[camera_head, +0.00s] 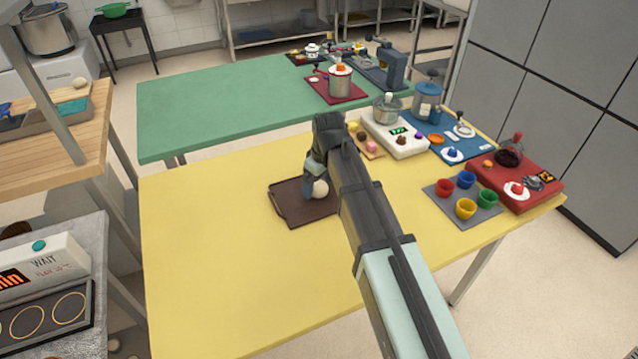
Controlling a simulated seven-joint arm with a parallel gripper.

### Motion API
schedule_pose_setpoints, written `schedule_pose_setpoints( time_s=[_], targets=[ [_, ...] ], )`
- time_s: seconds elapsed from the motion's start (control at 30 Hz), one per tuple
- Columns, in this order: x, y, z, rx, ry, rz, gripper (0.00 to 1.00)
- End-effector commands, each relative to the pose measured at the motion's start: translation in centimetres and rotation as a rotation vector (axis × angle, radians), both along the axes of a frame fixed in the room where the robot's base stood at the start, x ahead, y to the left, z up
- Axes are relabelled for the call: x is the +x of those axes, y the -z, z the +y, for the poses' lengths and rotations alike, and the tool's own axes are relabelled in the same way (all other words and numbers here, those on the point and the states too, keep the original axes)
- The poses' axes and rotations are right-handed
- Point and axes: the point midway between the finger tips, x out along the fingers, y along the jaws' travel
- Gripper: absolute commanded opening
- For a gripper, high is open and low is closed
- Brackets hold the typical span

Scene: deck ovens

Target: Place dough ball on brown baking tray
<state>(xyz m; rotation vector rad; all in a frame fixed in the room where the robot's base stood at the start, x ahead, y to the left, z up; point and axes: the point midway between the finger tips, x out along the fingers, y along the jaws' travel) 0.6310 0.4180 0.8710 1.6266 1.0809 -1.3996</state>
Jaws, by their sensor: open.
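The brown baking tray (290,206) lies flat on the yellow table (215,250), near its middle. A pale dough ball (320,189) shows over the right part of the tray, directly at the end of my gripper (313,186). The ball seems to rest on the tray, but I cannot see its underside. My gripper points down over the tray beside the ball and is open. My arm hides the right edge of the tray and much of the fingers. Whether the fingers touch the ball is too small to tell.
To the right stand a grey mat (448,212) with several coloured cups, a red board (545,188) and a white scale (385,138). A green table (215,105) is behind. The yellow table's left half is clear.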

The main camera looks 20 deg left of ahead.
Motion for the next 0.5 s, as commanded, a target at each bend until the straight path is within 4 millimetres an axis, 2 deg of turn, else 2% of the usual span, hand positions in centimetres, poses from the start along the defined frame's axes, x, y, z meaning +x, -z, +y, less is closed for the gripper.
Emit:
schedule_pose_setpoints(
  time_s=[0.5],
  targets=[
    [-0.4, -7.8, -1.1, 0.001, 0.000, -0.002, 0.86]
  ],
)
